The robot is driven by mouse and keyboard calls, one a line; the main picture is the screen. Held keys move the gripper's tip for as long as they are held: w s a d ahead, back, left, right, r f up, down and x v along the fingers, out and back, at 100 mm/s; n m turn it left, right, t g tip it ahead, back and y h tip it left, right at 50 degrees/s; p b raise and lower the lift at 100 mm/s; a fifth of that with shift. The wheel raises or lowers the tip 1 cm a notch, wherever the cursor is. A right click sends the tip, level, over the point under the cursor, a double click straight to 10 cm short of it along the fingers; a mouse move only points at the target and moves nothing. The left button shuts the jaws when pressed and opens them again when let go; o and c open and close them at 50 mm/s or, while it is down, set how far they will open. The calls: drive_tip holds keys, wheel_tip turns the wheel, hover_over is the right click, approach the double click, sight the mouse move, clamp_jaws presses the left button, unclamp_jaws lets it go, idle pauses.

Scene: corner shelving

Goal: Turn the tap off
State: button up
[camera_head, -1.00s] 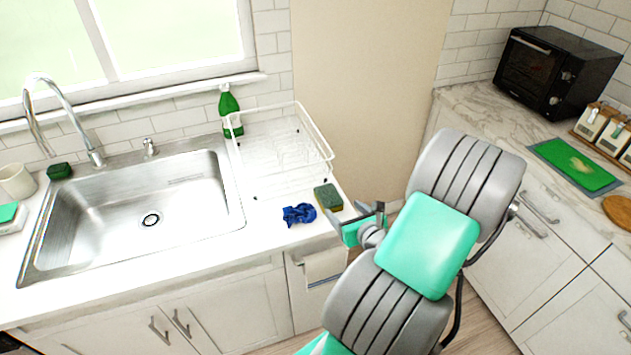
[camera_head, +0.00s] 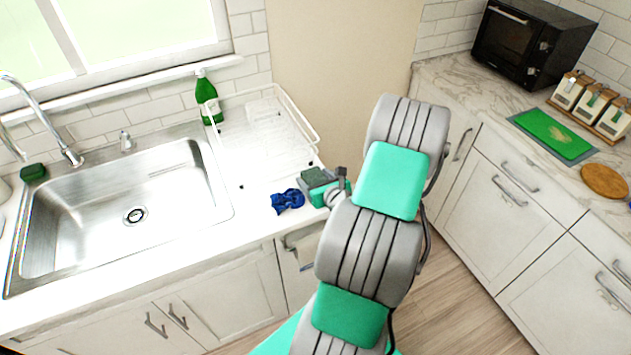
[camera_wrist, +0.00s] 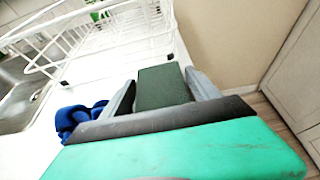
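The tap (camera_head: 45,118) is a tall curved silver spout behind the sink at the left of the head view, cut off by the left edge. A small silver fitting (camera_head: 126,141) stands to its right; I cannot tell whether it is the tap's handle. No water stream is visible. My gripper (camera_head: 324,178) is far to the right of the tap, at the counter's right end. In the wrist view my gripper (camera_wrist: 160,80) is open, its fingers on either side of a dark green sponge (camera_wrist: 162,88). I cannot tell whether they touch it.
The steel sink (camera_head: 60,230) lies between my gripper and the tap. A blue cloth (camera_head: 288,201) is just left of my gripper. A white wire rack (camera_head: 292,110) and a green bottle (camera_head: 207,100) stand behind. Another green sponge (camera_head: 34,172) sits by the tap.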

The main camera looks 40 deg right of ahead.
drive_tip(key=c, duration=1.2)
drive_tip(key=shift+s+r, duration=0.15)
drive_tip(key=shift+r, duration=1.7)
drive_tip(key=r, duration=0.1)
drive_tip(key=s+a+r, duration=0.2)
drive_tip(key=r, duration=0.1)
drive_tip(key=shift+s+a, duration=0.2)
drive_tip(key=shift+a, duration=0.05)
drive_tip(key=s+a+r, duration=0.1)
drive_tip(key=s+a, duration=0.1)
drive_tip(key=s+a+r+p, duration=0.1)
drive_tip(key=s+a+r, duration=0.1)
drive_tip(key=a, duration=0.1)
drive_tip(key=s+a+r, duration=0.2)
drive_tip(key=s, duration=0.1)
drive_tip(key=shift+a+r+p, duration=0.15)
drive_tip(key=shift+a+p, duration=0.1)
drive_tip(key=shift+p, duration=0.05)
